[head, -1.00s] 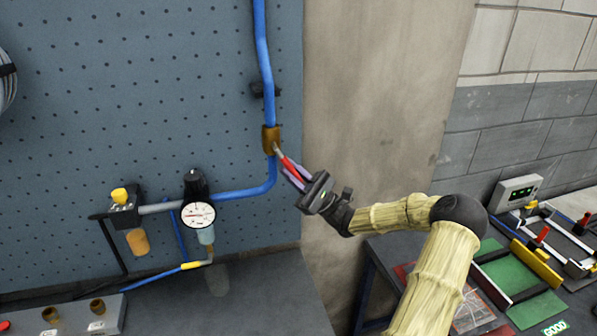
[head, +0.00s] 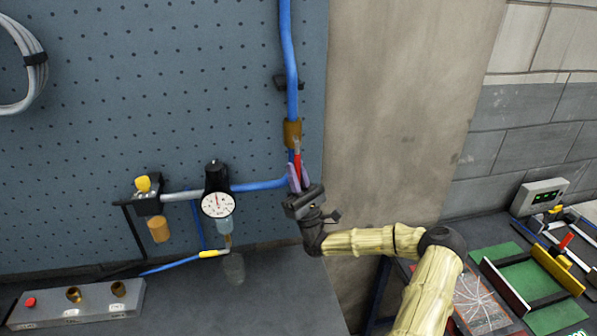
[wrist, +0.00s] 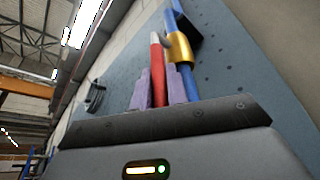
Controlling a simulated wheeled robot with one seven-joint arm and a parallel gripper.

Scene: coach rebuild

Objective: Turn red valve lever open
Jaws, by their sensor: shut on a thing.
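The brass valve body (head: 292,133) sits on the blue pipe at the panel's right side. Its red lever (head: 297,157) hangs almost straight down, nearly in line with the pipe. My gripper (head: 298,174) is shut on the lever from below, and its purple fingers hide the lever's lower part. In the wrist view the red lever (wrist: 157,82) stands between the two purple fingers, with the brass valve (wrist: 180,47) beside its upper end.
A round pressure gauge (head: 217,204) and a yellow-knobbed fitting (head: 143,186) are on the line at left. A grey control box (head: 75,304) lies on the bench below. Green-topped fixtures (head: 510,273) stand at right. Bare wall is right of the panel.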

